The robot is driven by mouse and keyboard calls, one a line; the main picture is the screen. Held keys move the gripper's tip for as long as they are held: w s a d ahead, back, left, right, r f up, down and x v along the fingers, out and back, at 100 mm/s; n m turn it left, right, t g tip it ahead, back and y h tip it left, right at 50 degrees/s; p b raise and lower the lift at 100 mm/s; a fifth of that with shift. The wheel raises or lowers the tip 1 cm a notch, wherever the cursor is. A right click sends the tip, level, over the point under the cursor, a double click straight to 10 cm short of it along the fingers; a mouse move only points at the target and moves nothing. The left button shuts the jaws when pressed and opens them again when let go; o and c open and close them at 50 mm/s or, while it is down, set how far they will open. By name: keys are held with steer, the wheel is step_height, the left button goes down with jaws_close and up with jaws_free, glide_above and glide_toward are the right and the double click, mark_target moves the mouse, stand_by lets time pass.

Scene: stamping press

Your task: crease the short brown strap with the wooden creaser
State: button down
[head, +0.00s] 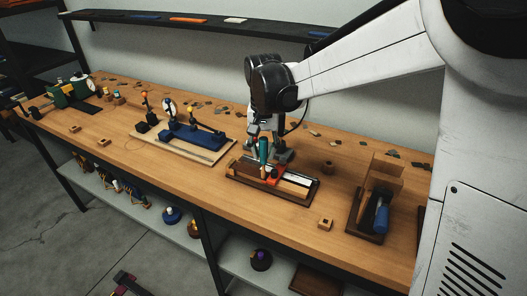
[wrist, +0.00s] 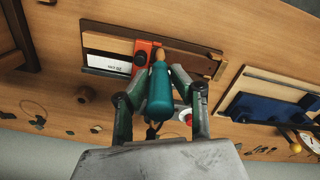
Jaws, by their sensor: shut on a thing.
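My gripper (wrist: 155,92) is shut on the teal handle of a tool with a wood-coloured tip, which looks like the wooden creaser (wrist: 160,95). In the head view the creaser (head: 263,150) stands nearly upright over a dark-framed board (head: 310,197). The tip is close to an orange-red block (wrist: 142,58) on that board; I cannot tell whether it touches anything. A brown strip, apparently the short brown strap (wrist: 190,62), lies on the board beside the block. It also shows in the head view (head: 248,168). Part of it is hidden by the tool and gripper.
A white strip marked 20 cm (wrist: 105,62) lies on the board. A blue fixture (head: 200,136) stands to the left. A wooden stand with a blue-handled item (head: 380,218) is to the right. Small wooden blocks (head: 325,224) lie near the front edge. A shelf (head: 215,25) runs behind.

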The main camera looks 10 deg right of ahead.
steer(key=shift+a, duration=0.1)
steer(key=shift+w+a, duration=0.45)
steer(key=shift+a, duration=0.25)
steer(key=shift+w+a, duration=0.45)
steer(key=shift+a, duration=0.2)
steer(key=shift+w+a, duration=0.1)
steer(key=shift+a, duration=0.05)
steer(key=shift+w+a+b, duration=0.2)
steer(key=shift+w+a, duration=0.25)
steer(key=shift+a, duration=0.2)
steer(key=shift+w+a+b, duration=0.2)
steer(key=shift+w+a, duration=0.2)
steer(key=shift+a, duration=0.2)
steer(key=shift+a, duration=0.1)
steer(key=w+a, duration=0.1)
steer(key=a, duration=0.1)
steer(key=shift+w+a, duration=0.35)
steer(key=shift+w, duration=0.05)
